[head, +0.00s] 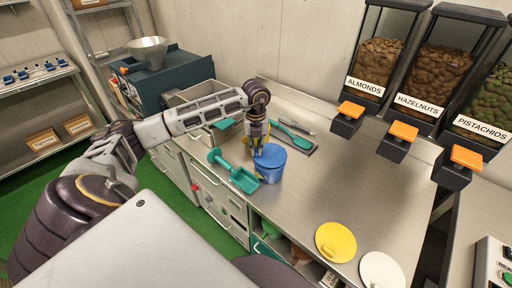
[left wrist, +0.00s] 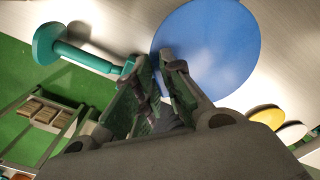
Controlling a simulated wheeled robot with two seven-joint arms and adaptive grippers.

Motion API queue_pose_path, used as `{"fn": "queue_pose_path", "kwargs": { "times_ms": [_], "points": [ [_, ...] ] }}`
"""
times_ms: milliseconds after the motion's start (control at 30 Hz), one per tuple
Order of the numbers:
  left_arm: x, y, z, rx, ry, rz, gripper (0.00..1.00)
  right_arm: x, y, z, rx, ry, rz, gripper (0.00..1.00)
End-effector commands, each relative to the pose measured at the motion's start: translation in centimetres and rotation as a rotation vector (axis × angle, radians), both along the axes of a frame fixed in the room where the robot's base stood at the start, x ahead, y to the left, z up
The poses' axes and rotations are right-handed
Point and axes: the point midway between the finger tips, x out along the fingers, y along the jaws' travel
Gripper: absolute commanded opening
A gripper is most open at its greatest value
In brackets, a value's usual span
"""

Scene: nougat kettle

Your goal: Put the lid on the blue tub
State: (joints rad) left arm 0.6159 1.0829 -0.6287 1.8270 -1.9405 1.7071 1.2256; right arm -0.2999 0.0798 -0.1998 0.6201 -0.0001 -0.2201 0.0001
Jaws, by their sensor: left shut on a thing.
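The blue tub (head: 269,176) stands upright on the steel counter near its front edge. A round blue lid (head: 271,154) lies over the tub's mouth in the head view and hides the opening. I cannot tell whether it is fully seated. My left gripper (head: 257,152) comes down at the lid's left side, its fingers close together and shut on the lid. In the left wrist view the lid (left wrist: 210,40) is a large blue disc, and the fingertips (left wrist: 160,62) meet at its edge. The exact grip spot is hidden. My right gripper is not in view.
A yellow lid (head: 336,242) and a white lid (head: 382,270) lie at the front right. The counter's middle is clear. Nut dispensers (head: 384,68) stand behind.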

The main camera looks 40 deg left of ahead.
Motion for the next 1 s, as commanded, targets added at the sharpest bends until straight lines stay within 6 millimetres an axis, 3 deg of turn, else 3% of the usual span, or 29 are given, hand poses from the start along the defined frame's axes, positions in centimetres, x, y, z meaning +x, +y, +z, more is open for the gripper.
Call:
{"fn": "queue_pose_path", "kwargs": {
  "times_ms": [1000],
  "points": [
    [0.01,0.0,-0.57,0.0,0.0,0.0,0.0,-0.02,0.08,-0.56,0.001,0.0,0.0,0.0]
  ]
}}
